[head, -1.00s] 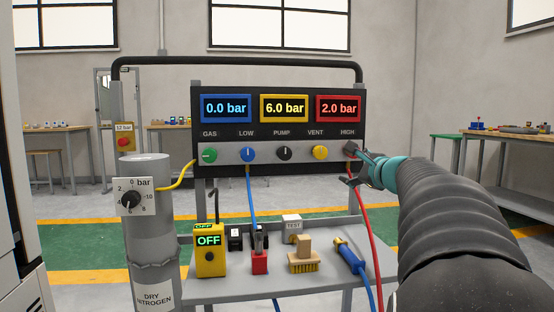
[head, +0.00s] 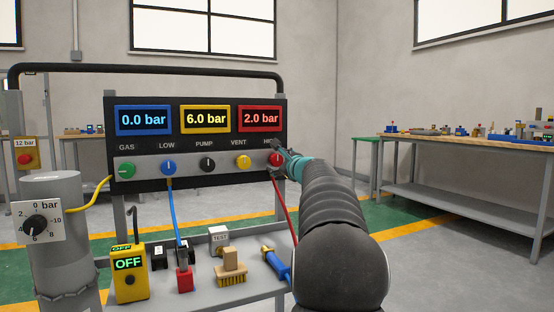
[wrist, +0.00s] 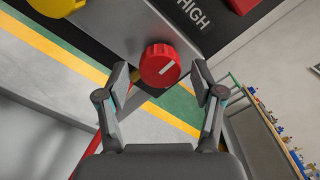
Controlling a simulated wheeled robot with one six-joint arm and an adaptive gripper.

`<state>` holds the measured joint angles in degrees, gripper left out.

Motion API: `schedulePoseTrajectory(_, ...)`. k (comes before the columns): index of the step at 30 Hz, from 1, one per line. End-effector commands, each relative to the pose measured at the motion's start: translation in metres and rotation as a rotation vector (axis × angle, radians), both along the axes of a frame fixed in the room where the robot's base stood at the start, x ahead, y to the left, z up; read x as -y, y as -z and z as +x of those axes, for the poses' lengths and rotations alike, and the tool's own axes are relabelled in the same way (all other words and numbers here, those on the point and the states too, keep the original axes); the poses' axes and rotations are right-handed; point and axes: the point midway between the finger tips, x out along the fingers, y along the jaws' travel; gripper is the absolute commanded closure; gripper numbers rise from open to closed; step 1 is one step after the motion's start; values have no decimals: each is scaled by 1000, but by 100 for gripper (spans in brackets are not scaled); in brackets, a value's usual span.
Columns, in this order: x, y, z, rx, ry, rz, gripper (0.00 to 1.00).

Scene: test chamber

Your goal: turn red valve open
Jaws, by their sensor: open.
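The red valve (head: 276,159) is a round knob under the HIGH label at the right end of the panel's knob row. In the wrist view the red valve (wrist: 160,64) shows a white pointer line lying aslant. My gripper (wrist: 162,76) is open, with one finger on each side of the knob in that view and a visible gap on both sides. It holds nothing. In the head view my gripper (head: 281,152) is at the red valve and partly covers it and its label. The red display (head: 260,118) reads 2.0 bar.
Green, blue, black and yellow knobs sit left of the red one; the yellow knob (head: 243,162) is nearest. A red hose (head: 284,205) hangs below the panel. A shelf (head: 205,292) below holds tools and a yellow OFF device (head: 130,270). A workbench (head: 450,150) stands at right.

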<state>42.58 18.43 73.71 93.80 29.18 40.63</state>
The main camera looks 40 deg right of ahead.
Motion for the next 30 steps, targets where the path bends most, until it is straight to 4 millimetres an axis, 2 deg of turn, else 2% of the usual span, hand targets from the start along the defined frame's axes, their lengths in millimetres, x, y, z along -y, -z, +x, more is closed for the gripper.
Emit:
schedulePoseTrajectory(6, 5, -1, 17, 0, 1, 0, 33)
schedulePoseTrajectory(16, 5, 0, 20, 1, 1, 0, 33)
schedulePoseTrajectory(17, 5, 0, 20, 1, 1, 0, 38)
schedulePoseTrajectory(21, 5, 0, 20, 1, 1, 0, 73)
schedulePoseTrajectory(24, 5, 0, 20, 1, 1, 0, 93)
schedulePoseTrajectory(30, 5, 0, 20, -1, 1, -8, 93)
